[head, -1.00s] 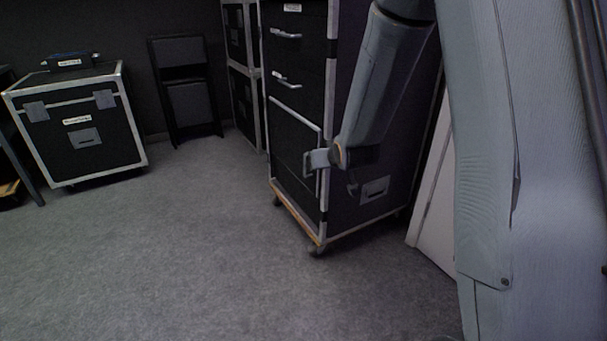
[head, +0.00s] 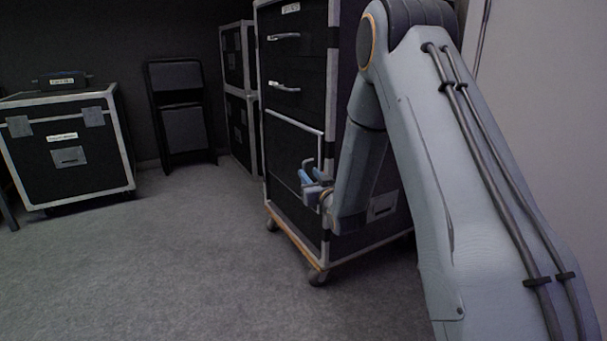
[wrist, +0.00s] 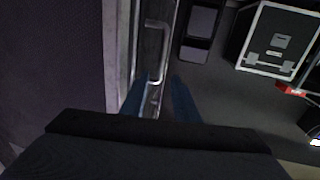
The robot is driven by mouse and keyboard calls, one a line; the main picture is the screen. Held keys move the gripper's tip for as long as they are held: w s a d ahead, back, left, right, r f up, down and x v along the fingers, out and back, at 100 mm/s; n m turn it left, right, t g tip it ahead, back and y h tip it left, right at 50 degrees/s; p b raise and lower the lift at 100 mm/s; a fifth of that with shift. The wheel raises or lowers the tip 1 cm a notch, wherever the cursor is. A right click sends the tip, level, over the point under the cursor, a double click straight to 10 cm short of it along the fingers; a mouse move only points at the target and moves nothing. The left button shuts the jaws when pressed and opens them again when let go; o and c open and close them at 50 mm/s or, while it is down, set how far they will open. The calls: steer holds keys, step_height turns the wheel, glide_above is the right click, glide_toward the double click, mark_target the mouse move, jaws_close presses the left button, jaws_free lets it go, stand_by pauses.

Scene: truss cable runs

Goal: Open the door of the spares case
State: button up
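A tall black case with metal edging (head: 292,66) stands on casters at the centre of the head view. I take it for the spares case, but its label is too small to read. It has drawers above and a door panel (head: 286,150) below, which looks closed. The door's bar handle (head: 305,170) also shows in the wrist view (wrist: 158,50). My gripper (head: 312,184) is at the handle's lower part, in front of the door. In the wrist view its two blue fingers (wrist: 160,88) are apart, with the handle's lower end between or just beyond their tips; contact is unclear.
A lower black case (head: 68,150) stands at the left with a small dark box (head: 62,80) on it. A folded chair (head: 182,115) leans at the back wall. More stacked cases (head: 240,95) stand behind the tall case. The carpet (head: 170,265) in front is clear.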

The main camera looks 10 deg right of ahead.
mark_target(304, 169)
steer(key=w, duration=0.2)
steer(key=w+b, duration=0.1)
steer(key=w, duration=0.1)
steer(key=w+b, duration=0.1)
steer(key=w, duration=0.1)
steer(key=shift+w+a, duration=0.2)
steer(key=shift+a, duration=0.2)
jaws_close()
